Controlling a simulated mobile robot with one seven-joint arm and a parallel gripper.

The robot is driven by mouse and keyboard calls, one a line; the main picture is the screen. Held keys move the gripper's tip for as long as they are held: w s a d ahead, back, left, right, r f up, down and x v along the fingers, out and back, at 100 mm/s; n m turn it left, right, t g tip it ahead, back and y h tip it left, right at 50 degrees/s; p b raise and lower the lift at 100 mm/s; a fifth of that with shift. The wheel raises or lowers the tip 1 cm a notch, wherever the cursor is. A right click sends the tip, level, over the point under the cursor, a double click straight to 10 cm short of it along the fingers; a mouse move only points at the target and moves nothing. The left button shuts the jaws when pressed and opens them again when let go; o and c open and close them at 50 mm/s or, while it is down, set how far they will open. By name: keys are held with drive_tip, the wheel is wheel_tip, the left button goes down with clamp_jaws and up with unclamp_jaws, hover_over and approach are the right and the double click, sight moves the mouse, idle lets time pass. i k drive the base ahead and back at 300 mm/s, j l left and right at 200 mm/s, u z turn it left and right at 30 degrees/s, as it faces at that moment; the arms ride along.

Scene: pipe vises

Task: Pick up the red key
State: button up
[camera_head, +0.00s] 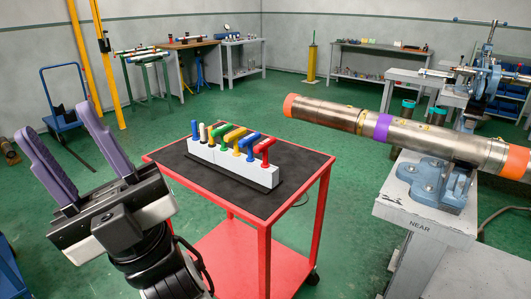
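A red key (265,145) with a T-shaped handle stands at the right end of a row of coloured keys in a white holder block (215,160). The block sits on the black top of a red cart (301,165) in the middle of the view. The red key's lower part is hidden in the block. My gripper (76,145) is at the left, in front of and left of the cart. Its two purple fingers point up and are spread wide apart, with nothing between them. It is well away from the red key.
Blue, yellow and green keys (233,135) stand close beside the red one in the block. A long metal pipe (410,132) in a blue vise (435,184) is at the right, on a grey bench (423,221). Green floor surrounds the cart.

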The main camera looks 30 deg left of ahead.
sight(263, 147)
drive_tip(key=u, duration=1.15)
drive_tip(key=i+l+u, duration=0.1)
drive_tip(key=u, duration=0.35)
drive_tip(key=i+l+u, duration=0.1)
drive_tip(key=l+u, duration=0.15)
drive_tip(key=u, duration=0.2)
drive_tip(key=i+l, duration=0.1)
drive_tip(key=l, duration=0.3)
drive_tip(key=i+l, duration=0.1)
drive_tip(key=l, duration=0.3)
drive_tip(key=i+l, duration=0.1)
drive_tip(key=l, duration=0.75)
drive_tip(key=i, duration=0.05)
